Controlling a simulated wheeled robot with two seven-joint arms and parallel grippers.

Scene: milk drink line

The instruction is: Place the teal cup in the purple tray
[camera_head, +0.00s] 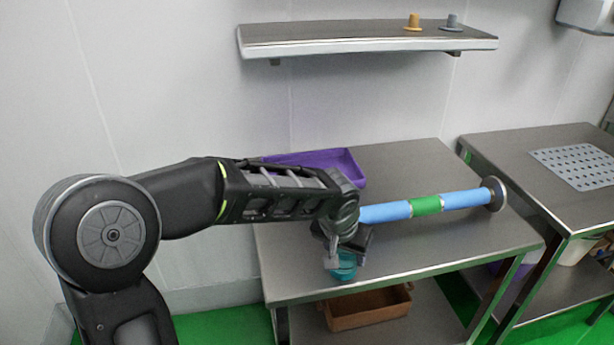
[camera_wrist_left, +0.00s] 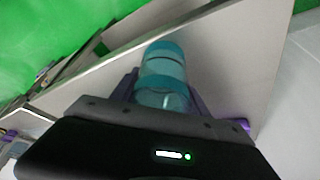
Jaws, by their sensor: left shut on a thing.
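The teal cup (camera_head: 343,269) is at the front edge of the near steel table, below my left gripper (camera_head: 345,256). In the left wrist view the teal cup (camera_wrist_left: 165,73) sits between the fingers of my left gripper (camera_wrist_left: 163,92), which is shut on it. I cannot tell whether the cup touches the table or is a little above it. The purple tray (camera_head: 345,162) lies at the back left of the table, partly hidden behind my left arm. My right gripper is not in view.
A blue and green tube with a round end plate (camera_head: 426,205) lies across the table, right of my gripper. A brown bin (camera_head: 368,310) is on the lower shelf. A wall shelf (camera_head: 360,37) holds two small pieces. The table's right rear is clear.

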